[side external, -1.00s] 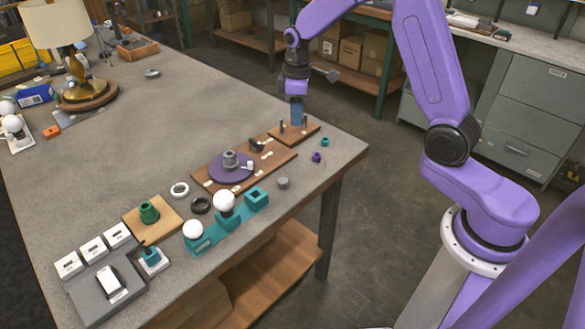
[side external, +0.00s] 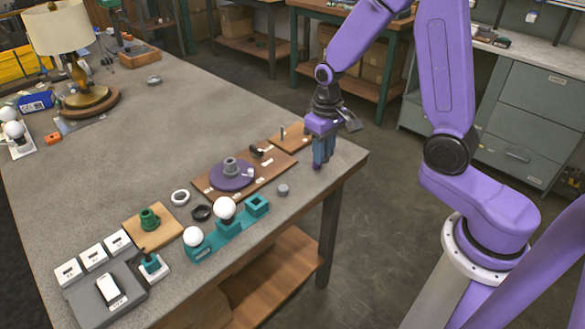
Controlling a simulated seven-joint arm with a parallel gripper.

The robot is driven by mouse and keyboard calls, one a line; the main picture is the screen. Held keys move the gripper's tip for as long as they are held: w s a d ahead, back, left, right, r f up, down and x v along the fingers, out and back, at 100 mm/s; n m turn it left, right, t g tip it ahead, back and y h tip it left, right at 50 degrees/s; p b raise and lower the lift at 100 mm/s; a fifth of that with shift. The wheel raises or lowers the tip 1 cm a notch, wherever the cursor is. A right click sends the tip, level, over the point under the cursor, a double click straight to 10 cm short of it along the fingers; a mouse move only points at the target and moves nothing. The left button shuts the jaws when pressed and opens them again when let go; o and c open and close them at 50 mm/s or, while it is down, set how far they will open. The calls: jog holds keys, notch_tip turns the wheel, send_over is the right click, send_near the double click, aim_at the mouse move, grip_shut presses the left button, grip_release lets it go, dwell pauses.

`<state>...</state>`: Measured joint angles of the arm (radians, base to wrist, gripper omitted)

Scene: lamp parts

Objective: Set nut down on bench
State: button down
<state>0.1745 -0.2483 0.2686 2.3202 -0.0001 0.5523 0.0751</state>
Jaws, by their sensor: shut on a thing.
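My gripper (side external: 321,162) points down at the bench (side external: 220,110) near its right-hand edge. Its blue fingers are shut on a nut, which they mostly hide. A small purple nut (side external: 317,166) shows at the fingertips; I cannot tell whether it is the held one or stands on the bench touching them. The teal nut is hidden behind the fingers. The small wooden board (side external: 291,143) with upright pegs lies just left of my gripper.
A long wooden board (side external: 213,195) with a purple disc (side external: 232,175) lies left of my gripper. A grey knob (side external: 283,190) stands near the front edge. A teal holder (side external: 229,227) with white bulbs is further left.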

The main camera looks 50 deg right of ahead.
jog(key=w+f, duration=0.3)
jog(key=w, duration=0.3)
send_over(292, 175)
notch_tip(292, 175, down, 5)
jog(key=shift+s+f, duration=0.15)
jog(key=shift+f, duration=1.6)
jog(key=shift+f, duration=0.15)
jog(key=c, duration=0.9)
grip_release()
